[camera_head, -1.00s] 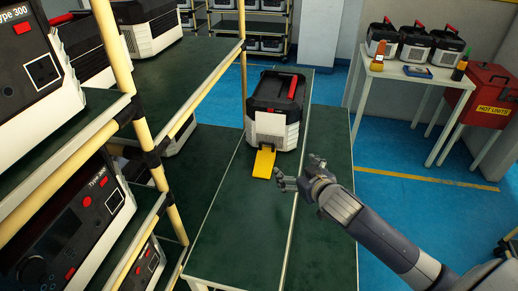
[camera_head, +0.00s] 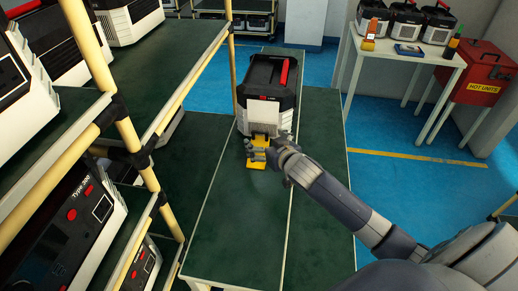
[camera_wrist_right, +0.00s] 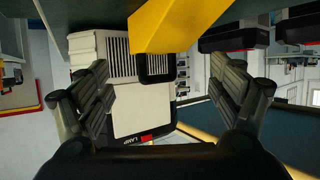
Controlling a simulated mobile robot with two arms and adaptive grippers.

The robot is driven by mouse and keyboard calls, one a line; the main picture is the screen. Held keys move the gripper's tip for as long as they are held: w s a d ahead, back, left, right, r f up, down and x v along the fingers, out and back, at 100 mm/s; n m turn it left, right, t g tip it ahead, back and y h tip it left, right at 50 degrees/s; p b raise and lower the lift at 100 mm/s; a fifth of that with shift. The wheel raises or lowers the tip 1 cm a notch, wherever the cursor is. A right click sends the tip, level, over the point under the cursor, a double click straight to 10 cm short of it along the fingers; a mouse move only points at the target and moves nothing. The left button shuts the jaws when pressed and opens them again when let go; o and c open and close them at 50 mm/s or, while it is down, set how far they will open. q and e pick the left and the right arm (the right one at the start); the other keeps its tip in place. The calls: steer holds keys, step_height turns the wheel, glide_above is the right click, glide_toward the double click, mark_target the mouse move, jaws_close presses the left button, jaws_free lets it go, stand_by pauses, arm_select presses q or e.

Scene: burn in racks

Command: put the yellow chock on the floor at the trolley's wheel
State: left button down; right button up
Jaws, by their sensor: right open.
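The yellow chock (camera_head: 257,164) lies on a long green-topped surface (camera_head: 235,240), against the front of a grey and black unit with a red handle (camera_head: 268,88). My right gripper (camera_head: 255,152) is over the chock in the head view and partly hides it. In the wrist view the chock (camera_wrist_right: 180,24) shows large at the top edge, and the right fingers (camera_wrist_right: 160,90) are spread wide with nothing clasped between them. Whether a finger touches the chock I cannot tell. My left gripper is out of view. No trolley wheel shows.
A shelf rack with yellow posts (camera_head: 97,70) and several units stands close on the left. At the back right are a white table (camera_head: 405,56) and a red box (camera_head: 480,84) marked HOT UNITS. Blue floor (camera_head: 395,190) lies open to the right.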

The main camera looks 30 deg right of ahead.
mark_target(261, 142)
steer(key=x, duration=0.3)
steer(key=shift+w+f, duration=0.1)
steer(key=shift+w, duration=0.4)
steer(key=shift+f, duration=0.1)
steer(key=c, duration=1.4)
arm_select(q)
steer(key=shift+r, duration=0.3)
arm_select(e)
steer(key=shift+r, duration=0.2)
